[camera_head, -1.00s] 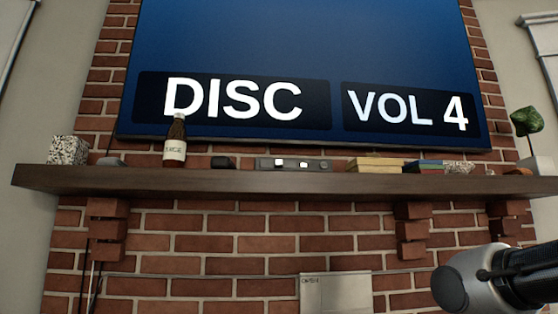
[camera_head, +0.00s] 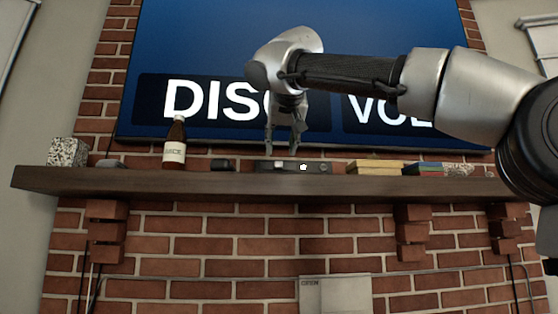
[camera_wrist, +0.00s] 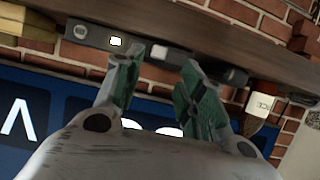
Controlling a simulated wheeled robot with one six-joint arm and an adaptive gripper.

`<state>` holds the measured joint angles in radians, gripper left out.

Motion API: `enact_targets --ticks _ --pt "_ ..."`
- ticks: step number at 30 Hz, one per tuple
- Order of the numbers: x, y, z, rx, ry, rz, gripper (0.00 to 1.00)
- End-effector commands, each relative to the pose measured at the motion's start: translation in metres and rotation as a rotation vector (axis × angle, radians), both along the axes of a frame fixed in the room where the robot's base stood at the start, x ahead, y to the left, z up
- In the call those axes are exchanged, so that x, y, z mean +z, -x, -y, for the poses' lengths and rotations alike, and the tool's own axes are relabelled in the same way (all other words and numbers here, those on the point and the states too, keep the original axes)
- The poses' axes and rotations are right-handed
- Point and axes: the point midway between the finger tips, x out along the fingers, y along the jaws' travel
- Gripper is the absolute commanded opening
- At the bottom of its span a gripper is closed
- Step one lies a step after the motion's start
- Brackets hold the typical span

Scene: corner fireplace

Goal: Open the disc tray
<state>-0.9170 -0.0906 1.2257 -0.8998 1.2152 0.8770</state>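The disc player is a long dark box (camera_head: 312,169) lying on the wooden mantel below the screen. In the wrist view, which is tilted nearly upside down, its front (camera_wrist: 98,36) shows a round knob (camera_wrist: 80,32), a lit white button (camera_wrist: 115,41) and a second pale button (camera_wrist: 158,52). My gripper (camera_head: 283,153) points down just above or in front of the player's left half. Its fingers (camera_wrist: 160,62) are apart and empty, with the second pale button showing between the tips. Contact cannot be told. No tray sticks out.
A small dark block (camera_head: 222,165) and a labelled bottle (camera_head: 175,150) stand left of the player. Yellow books (camera_head: 374,168) and coloured books (camera_head: 430,168) lie to its right. The wooden mantel (camera_head: 250,184) runs beneath, and the screen (camera_head: 200,40) is close behind my arm.

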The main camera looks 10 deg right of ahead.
Motion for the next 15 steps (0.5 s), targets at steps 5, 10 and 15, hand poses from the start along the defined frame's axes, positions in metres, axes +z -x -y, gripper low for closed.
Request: enact_targets --ticks 5,10,15 --pt "-0.011 -0.026 0.002 -0.004 0.002 -0.002 0.40" --pt "-0.022 -0.051 0.002 -0.003 0.001 -0.002 0.40" --pt "-0.027 -0.064 0.002 -0.001 0.000 -0.001 0.40"
